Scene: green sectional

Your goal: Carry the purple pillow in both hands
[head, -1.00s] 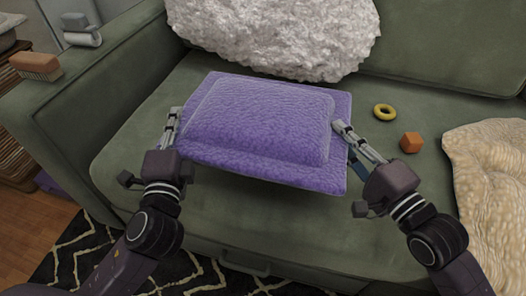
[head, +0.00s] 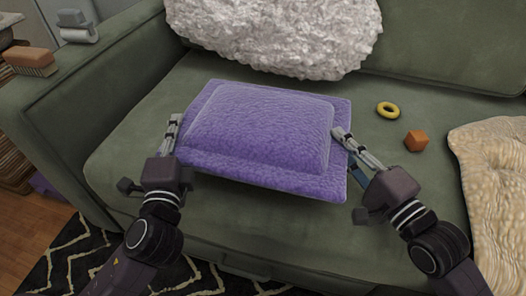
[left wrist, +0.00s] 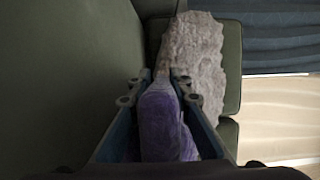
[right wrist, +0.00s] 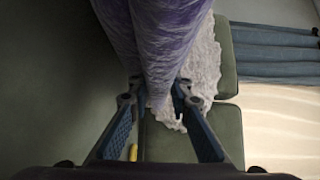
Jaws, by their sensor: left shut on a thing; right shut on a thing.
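The purple pillow (head: 262,130) is held between my two grippers in front of the green sofa, roughly level, with its raised middle facing up. My left gripper (head: 174,124) is shut on its left edge. In the left wrist view the pillow (left wrist: 160,125) sits between the fingers. My right gripper (head: 342,136) is shut on its right edge. In the right wrist view the pillow (right wrist: 155,40) runs up between the fingers. The fingertips are partly hidden by the pillow.
The green sofa seat (head: 400,200) lies under and behind the pillow. A white fluffy pillow (head: 280,35) leans at the back. A yellow ring (head: 387,110), an orange cube (head: 416,141) and a cream pillow (head: 495,190) lie right.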

